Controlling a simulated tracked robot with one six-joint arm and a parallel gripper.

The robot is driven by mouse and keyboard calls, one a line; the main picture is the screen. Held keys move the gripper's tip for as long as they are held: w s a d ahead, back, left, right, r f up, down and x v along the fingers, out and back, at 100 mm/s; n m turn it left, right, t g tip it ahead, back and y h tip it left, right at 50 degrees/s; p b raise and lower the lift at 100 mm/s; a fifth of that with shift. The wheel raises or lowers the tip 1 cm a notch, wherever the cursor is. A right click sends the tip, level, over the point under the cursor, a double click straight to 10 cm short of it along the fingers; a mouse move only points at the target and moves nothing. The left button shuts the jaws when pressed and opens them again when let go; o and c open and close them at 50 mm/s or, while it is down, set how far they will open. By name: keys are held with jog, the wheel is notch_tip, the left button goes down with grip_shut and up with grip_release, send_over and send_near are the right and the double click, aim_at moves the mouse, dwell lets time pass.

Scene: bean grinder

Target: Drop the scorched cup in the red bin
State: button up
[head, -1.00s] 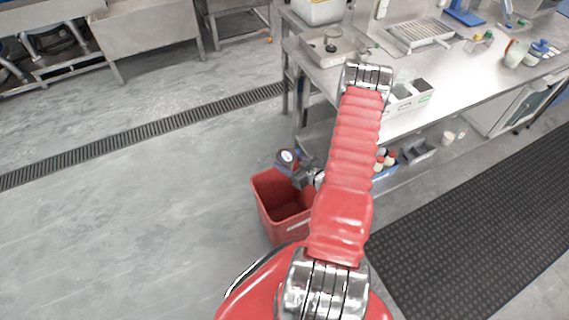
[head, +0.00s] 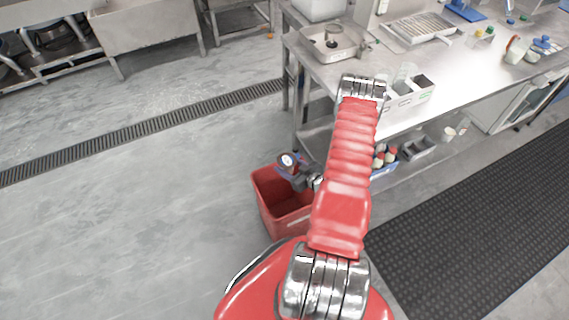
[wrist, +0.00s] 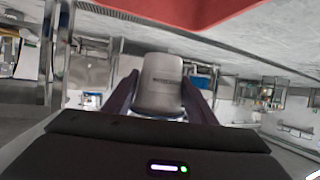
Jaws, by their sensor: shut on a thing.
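The cup (wrist: 161,84), grey with a dark marking on its side, sits between the two dark fingers of my gripper (wrist: 160,100) in the wrist view. My gripper (head: 290,167) is shut on it. In the head view the cup's round, pale end (head: 287,160) shows small at the gripper's tip. The red bin (head: 284,221) stands on the floor, open at the top. My gripper and the cup are over its far rim area; how high above it I cannot tell. My arm hides the bin's right side.
A steel bench (head: 455,75) with trays, bottles and cups stands to the right. Its lower shelf holds a blue crate (head: 384,166) of bottles and a grey tray (head: 419,148). A black mat (head: 480,225) lies at the right. The floor on the left is clear.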

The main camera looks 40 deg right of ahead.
jog(key=shift+f, duration=0.3)
jog(key=o, duration=1.2)
jog(key=shift+o, duration=0.4)
jog(key=o, duration=0.6)
jog(key=shift+s, duration=0.1)
jog(key=shift+o, duration=0.2)
